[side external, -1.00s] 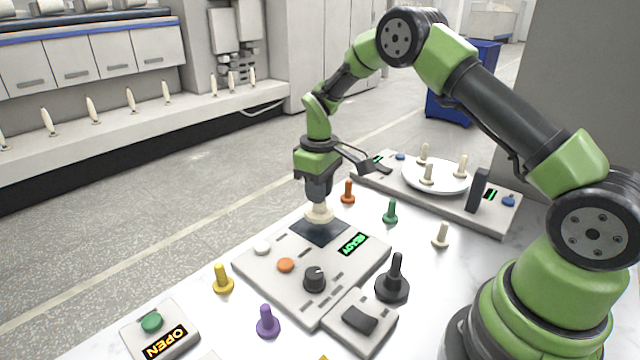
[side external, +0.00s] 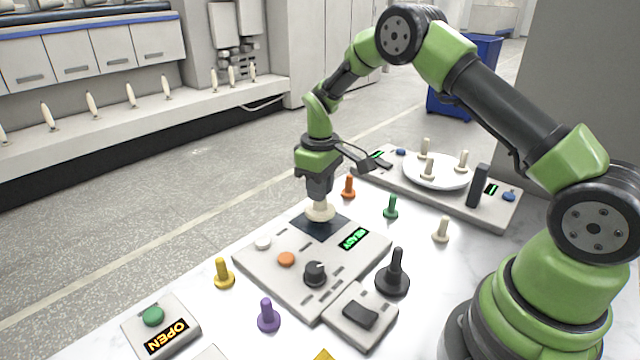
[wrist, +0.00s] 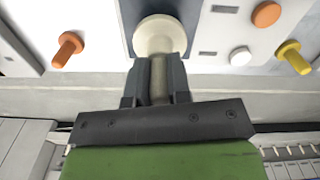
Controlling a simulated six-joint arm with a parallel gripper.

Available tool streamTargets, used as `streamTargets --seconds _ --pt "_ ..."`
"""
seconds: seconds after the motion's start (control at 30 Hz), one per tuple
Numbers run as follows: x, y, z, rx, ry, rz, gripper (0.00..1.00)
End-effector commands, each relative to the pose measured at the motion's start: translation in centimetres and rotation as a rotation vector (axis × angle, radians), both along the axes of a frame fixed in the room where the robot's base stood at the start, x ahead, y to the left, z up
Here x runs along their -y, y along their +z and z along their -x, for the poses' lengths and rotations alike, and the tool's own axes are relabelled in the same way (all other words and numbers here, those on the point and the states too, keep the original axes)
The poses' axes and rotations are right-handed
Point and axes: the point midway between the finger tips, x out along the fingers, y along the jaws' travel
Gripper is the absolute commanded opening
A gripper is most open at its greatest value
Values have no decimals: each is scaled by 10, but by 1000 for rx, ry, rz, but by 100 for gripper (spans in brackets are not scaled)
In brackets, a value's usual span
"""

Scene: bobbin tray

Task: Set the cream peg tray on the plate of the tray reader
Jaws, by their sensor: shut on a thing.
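The cream peg tray (side external: 320,212), a round flanged base with a short peg, is upright in my gripper (side external: 319,196). In the wrist view the jaws (wrist: 157,88) are shut on its peg, and its pale round base (wrist: 160,35) shows beyond them. The tray reader (side external: 300,262) is a light grey box with a green READY display and a dark square plate (side external: 325,231). The tray's base is at the plate's far part. I cannot tell whether it touches the plate or hangs just above it.
Orange (side external: 348,188), green (side external: 391,208), cream (side external: 441,231), yellow (side external: 223,274) and purple (side external: 268,316) pegs stand around the reader. A black knobbed post (side external: 394,275) stands at its right. A grey device (side external: 484,216) with a white round dish lies behind. An OPEN box (side external: 160,329) is front left.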

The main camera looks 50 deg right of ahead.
Motion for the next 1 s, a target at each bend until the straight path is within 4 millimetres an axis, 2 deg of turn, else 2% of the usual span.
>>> streamTargets --seconds 0.63,1.0 --pt "0 -19 0 0 -1 0 0" --pt "0 -20 0 1 -1 0 0"
